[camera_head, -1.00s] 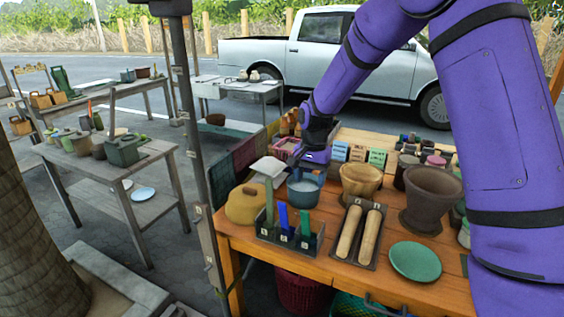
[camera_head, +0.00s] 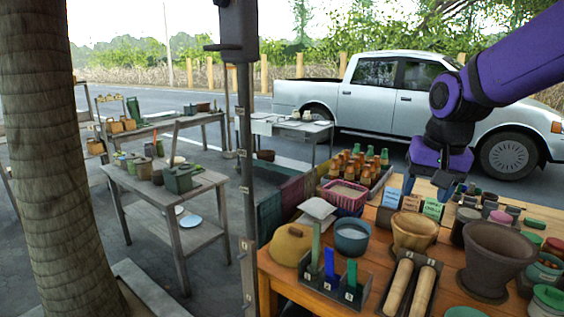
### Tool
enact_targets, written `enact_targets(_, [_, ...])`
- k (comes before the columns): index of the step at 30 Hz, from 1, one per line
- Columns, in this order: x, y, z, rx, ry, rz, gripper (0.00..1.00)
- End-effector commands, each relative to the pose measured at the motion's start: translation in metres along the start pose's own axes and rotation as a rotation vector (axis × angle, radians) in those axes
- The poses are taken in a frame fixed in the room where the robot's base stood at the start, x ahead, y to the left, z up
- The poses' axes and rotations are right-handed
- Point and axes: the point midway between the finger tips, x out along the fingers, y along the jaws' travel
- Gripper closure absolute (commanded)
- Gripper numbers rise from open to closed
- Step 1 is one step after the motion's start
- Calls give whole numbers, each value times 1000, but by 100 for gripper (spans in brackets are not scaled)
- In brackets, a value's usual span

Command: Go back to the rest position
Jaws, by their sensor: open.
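My gripper (camera_head: 427,188) hangs at the end of my purple arm, above the back part of the wooden table (camera_head: 283,277). Its two fingers are apart and nothing shows between them. It is behind the small labelled boxes (camera_head: 411,203) and to the right of the pink basket (camera_head: 345,197). The fingertips are small in the view, and I cannot tell their exact height over the tabletop.
A metal post (camera_head: 245,150) rises at the table's left. A truck (camera_head: 420,105) is parked behind.

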Motion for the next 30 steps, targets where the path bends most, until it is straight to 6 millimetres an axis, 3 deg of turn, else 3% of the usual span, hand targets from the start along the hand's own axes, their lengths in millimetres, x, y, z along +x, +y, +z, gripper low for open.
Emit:
enact_targets(6, [-36, 24, 41, -80, 72, -13, 41])
enact_targets(15, [-66, 54, 100, -191, 165, -19, 41])
enact_targets(24, [-75, 76, 147, -281, 239, -15, 41])
enact_targets(30, [-75, 81, 158, -302, 253, -13, 41])
